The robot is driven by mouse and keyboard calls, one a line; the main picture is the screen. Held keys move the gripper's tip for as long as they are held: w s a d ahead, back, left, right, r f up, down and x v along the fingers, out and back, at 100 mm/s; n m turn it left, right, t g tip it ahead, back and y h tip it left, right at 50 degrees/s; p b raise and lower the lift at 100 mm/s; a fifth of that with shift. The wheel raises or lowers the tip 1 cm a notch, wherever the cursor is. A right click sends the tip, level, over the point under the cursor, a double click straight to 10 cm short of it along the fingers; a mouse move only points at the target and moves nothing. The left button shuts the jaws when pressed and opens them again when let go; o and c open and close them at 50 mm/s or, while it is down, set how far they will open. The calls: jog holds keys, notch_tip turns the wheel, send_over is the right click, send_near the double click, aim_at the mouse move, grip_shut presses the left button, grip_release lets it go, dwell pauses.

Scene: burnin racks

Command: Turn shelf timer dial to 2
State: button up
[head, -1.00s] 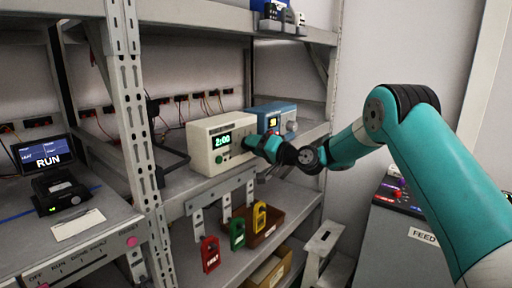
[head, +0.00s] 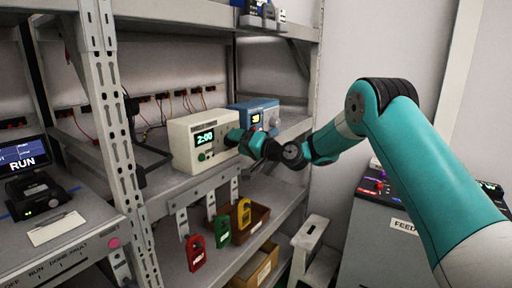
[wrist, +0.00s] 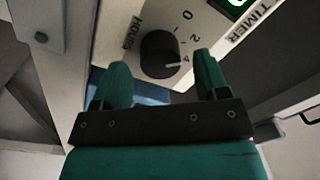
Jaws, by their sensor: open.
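The cream shelf timer (head: 184,150) stands on the middle shelf, its green display reading 2:00. In the wrist view its round black dial (wrist: 157,52) sits on a face lettered TIMER and HOURS, with a scale including 0, 2 and 4. A white mark on the dial points toward the 4 side of the scale. My gripper (wrist: 160,65) is open, its two green fingers below the dial and to either side of it in the picture. Gaps show between fingers and dial. In the head view my gripper (head: 238,138) is at the timer's right front and hides the dial.
A blue instrument (head: 262,112) stands right of the timer. A rack post (head: 108,120) rises at left. A FEED cabinet (head: 375,245) stands at right.

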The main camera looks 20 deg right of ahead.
jog(key=b+v, duration=0.6)
jog(key=v, duration=1.1)
jog(key=shift+d, duration=0.1)
jog(key=s+a+f+n+g, duration=0.1)
jog(key=s+a+n+g, duration=0.7)
jog(key=s+a, duration=0.75)
jog(key=s+f+n+g+h, duration=0.1)
jog(key=s+f+g+h, duration=0.1)
jog(key=s, duration=0.8)
jog(key=s+f+g+h, duration=0.2)
jog(key=s+g+h, duration=0.2)
jog(key=s, duration=0.5)
jog(key=shift+s+a+f+n+h, duration=0.25)
jog(key=shift+s+f+n+h, duration=0.15)
jog(key=shift+h, duration=0.1)
